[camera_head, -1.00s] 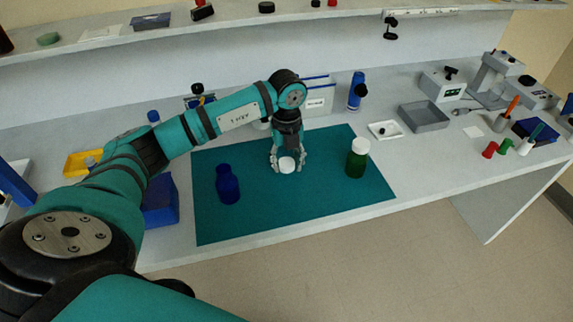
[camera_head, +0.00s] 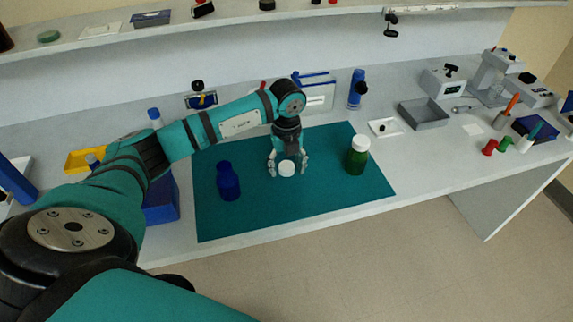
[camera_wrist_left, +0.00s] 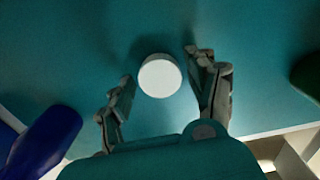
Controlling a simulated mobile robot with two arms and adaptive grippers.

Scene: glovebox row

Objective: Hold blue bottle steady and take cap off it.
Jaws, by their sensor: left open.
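The blue bottle (camera_head: 228,182) stands upright on the teal mat (camera_head: 300,210), left of my left gripper. No white cap shows on its neck. Part of the bottle also shows at lower left in the left wrist view (camera_wrist_left: 45,140). A round white cap (camera_head: 286,169) is at the middle of the mat and appears to rest on it. My left gripper (camera_head: 287,171) points down with its fingers open on either side of the cap. In the left wrist view the cap (camera_wrist_left: 159,76) sits between the spread fingertips, with gaps on both sides. My right gripper is not in view.
A green bottle (camera_head: 357,157) with a white cap stands on the mat's right side. A blue bin (camera_head: 161,200) is left of the mat. The mat's front is clear.

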